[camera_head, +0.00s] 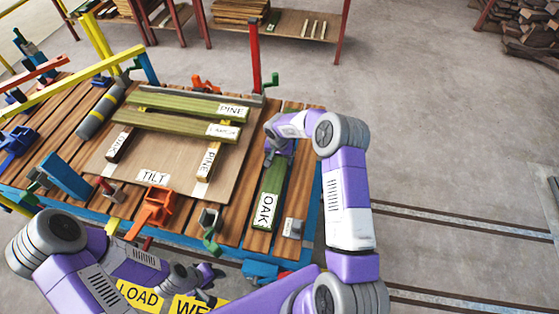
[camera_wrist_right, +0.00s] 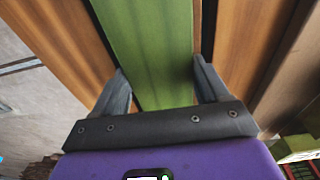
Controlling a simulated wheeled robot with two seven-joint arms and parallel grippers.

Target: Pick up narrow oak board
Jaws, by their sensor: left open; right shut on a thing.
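A narrow green board labelled OAK (camera_head: 270,188) lies lengthwise on the slatted wooden table (camera_head: 232,228), near its right end. My right gripper (camera_head: 277,152) is over the board's far part, shut on it across its width. In the right wrist view, the green board (camera_wrist_right: 148,40) runs between the two fingers of the right gripper (camera_wrist_right: 162,85). I cannot tell whether the board is lifted off the slats. My left gripper (camera_head: 212,284) is open and empty, low in front of the table's front edge.
A tilted panel marked TILT (camera_head: 135,168) carries boards labelled PINE (camera_head: 195,103) and LARCH (camera_head: 180,125). An orange clamp (camera_head: 154,208) and a small grey labelled block (camera_head: 292,227) are near the front. A red post (camera_head: 255,55) stands behind. The floor at right is open.

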